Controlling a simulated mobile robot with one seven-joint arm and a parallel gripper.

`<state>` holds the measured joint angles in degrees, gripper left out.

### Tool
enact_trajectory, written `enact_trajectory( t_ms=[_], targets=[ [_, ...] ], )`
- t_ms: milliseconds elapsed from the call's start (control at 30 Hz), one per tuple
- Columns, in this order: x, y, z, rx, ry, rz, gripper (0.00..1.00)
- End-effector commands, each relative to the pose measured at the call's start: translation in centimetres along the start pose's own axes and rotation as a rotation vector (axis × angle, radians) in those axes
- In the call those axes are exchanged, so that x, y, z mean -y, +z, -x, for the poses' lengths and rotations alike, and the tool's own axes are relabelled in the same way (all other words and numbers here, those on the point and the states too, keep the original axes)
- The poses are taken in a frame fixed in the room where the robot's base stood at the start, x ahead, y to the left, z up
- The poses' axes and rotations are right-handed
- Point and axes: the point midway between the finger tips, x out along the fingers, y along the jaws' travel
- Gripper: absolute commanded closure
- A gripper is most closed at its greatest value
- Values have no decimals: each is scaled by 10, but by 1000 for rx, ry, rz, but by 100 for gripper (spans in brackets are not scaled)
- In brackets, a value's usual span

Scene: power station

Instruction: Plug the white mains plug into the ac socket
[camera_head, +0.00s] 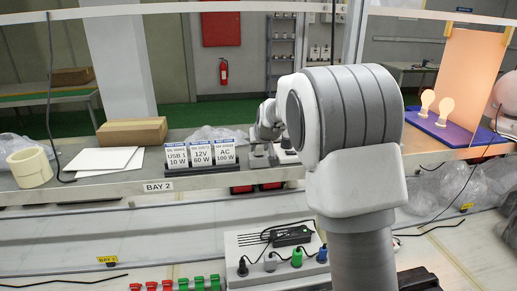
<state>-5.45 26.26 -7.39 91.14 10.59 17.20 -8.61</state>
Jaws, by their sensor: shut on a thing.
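My arm reaches away over the bench, and its end, my gripper (262,156), is small and partly hidden at the back of the counter, just right of the label cards. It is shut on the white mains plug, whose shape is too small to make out. The AC label card (223,153), marked 100 W, stands right of the 12V card (200,155) and the USB card (176,157). I cannot make out the ac socket's openings; the area right of the cards is partly covered by my arm.
A grey box (240,250) in front holds black, grey, green and blue plugs (297,258) and a black adapter (292,235). Cardboard box (132,131), white sheets (100,160) and a tape roll (31,168) lie left on the counter. Lamps (436,108) stand right on a blue base.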

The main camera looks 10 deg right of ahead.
Motion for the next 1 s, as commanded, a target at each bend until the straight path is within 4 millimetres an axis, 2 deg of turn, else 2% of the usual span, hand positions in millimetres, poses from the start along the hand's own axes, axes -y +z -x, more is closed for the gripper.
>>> enact_trajectory(
  t_ms=[1000],
  targets=[
    [0,-37,36,-1,0,0,100]
  ],
)
